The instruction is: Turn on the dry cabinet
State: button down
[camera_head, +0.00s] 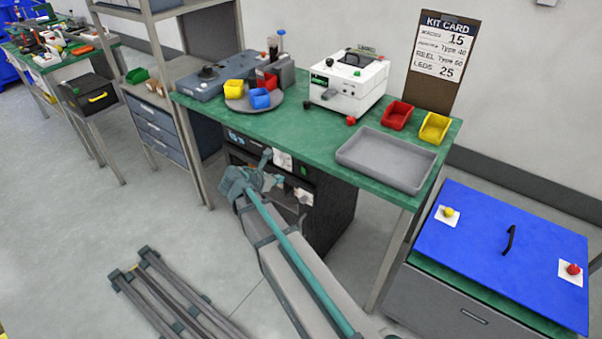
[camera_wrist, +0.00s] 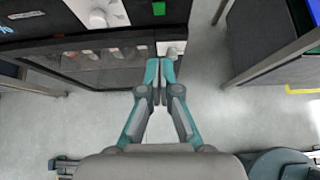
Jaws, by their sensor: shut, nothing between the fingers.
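The dry cabinet (camera_head: 332,210) is a black box under the green-topped bench. Its front is partly hidden by my arm in the head view. Contact cannot be told.
The green bench (camera_head: 310,135) holds a white machine (camera_head: 348,85), colored bins and a grey tray (camera_head: 387,158). A bench leg (camera_head: 388,262) stands right of the cabinet, and a blue-lidded chest (camera_head: 505,250) beyond it. Grey floor (camera_head: 90,220) is clear at left.

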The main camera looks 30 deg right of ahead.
dwell(0.4)
jog(key=p, duration=0.3)
send_near(303, 171)
notch_tip(303, 171, down, 4)
jog(key=w+d, duration=0.1)
jog(key=d, duration=0.2)
jog(key=shift+w+d+r, duration=0.15)
jog(key=shift+w+d, duration=0.45)
jog(key=shift+d, duration=0.15)
